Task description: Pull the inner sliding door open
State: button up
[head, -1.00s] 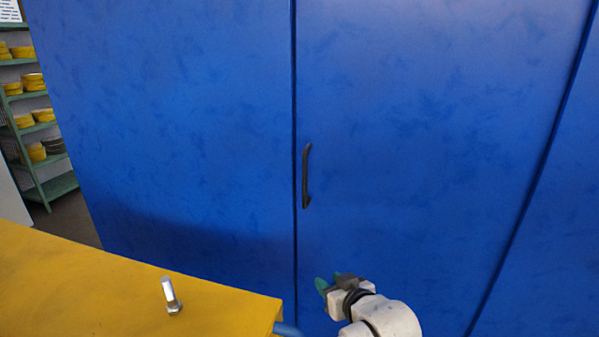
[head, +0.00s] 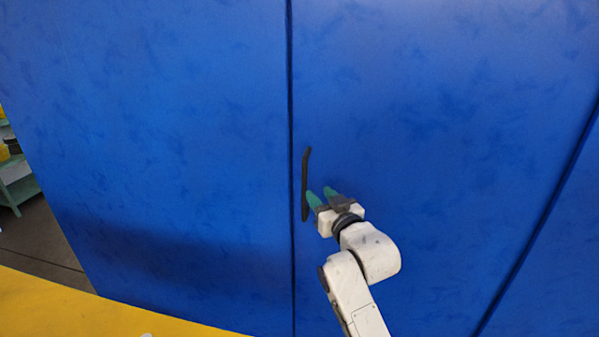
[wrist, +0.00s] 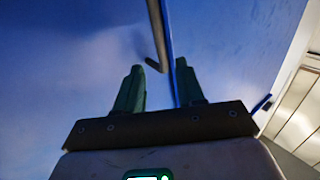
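The blue sliding door (head: 420,110) fills the right of the head view, and a dark vertical seam parts it from the blue panel (head: 170,130) on the left. A black bar handle (head: 305,180) stands upright on the door just right of the seam. My gripper (head: 321,194), with green fingertips, is just right of the handle's lower part. In the wrist view my gripper (wrist: 158,68) has its fingers apart with nothing between them.
A yellow surface (head: 90,310) lies at the lower left. A green shelf rack (head: 14,180) shows at the far left edge, with bare floor (head: 45,245) beside it. Another dark seam runs down the blue wall at the right.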

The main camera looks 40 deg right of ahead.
aim_at(305, 178)
jog(key=p+x, duration=0.1)
jog(key=x, duration=0.9)
jog(key=shift+w, duration=0.25)
jog(key=shift+c, duration=0.2)
grip_shut()
